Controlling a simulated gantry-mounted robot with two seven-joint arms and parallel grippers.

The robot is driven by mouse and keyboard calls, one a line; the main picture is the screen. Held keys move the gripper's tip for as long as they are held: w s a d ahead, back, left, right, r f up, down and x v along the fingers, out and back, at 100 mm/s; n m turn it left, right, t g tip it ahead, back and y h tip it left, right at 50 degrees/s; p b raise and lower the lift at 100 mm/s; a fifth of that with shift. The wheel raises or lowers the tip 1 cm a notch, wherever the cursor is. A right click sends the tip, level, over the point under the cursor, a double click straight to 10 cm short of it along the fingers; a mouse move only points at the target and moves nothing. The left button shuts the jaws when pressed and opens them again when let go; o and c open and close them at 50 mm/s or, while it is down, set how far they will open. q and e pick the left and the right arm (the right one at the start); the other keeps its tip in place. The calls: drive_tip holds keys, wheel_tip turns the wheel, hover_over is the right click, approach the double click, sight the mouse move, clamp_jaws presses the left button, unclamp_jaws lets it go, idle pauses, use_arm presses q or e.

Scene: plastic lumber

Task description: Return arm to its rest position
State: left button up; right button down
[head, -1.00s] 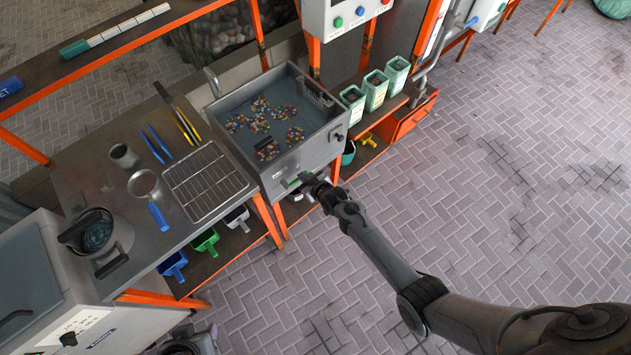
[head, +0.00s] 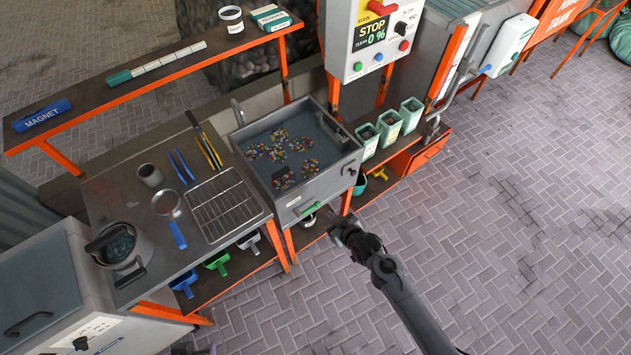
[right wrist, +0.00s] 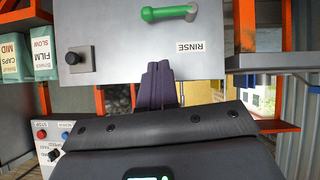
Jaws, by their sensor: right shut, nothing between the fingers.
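My right arm reaches up from the bottom of the head view. Its gripper (head: 340,225) is over the floor, just in front of the sink (head: 345,165). In the right wrist view the two dark fingers (right wrist: 159,72) are closed together with nothing between them. They point towards the sink's grey front panel. The green handle (head: 311,209) on that panel is apart from the fingers; in the right wrist view it (right wrist: 168,12) lies beyond the fingertips, above the RINSE label. My left gripper is not in view.
The sink holds several piles of coloured flakes (head: 283,145). A workbench (head: 120,205) with a wire rack (head: 225,205) and tools is at the left. Green bins (head: 390,127) stand right of the sink. The paved floor (head: 520,240) to the right is clear.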

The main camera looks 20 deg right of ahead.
drive_tip(key=s+f, duration=0.3)
drive_tip(key=s, duration=0.2)
drive_tip(key=s+d+r+m+g+h, duration=0.2)
drive_tip(key=s+r+g, duration=0.6)
drive_tip(key=s+r, duration=1.15)
wheel_tip(320, 180, up, 17)
drive_tip(key=p, duration=1.8)
wheel_tip(320, 180, down, 75)
drive_tip(key=b, duration=7.5)
drive_tip(key=shift+s+a+f+t, duration=0.15)
drive_tip(key=shift+a+t, duration=0.05)
drive_tip(key=shift+t, duration=0.1)
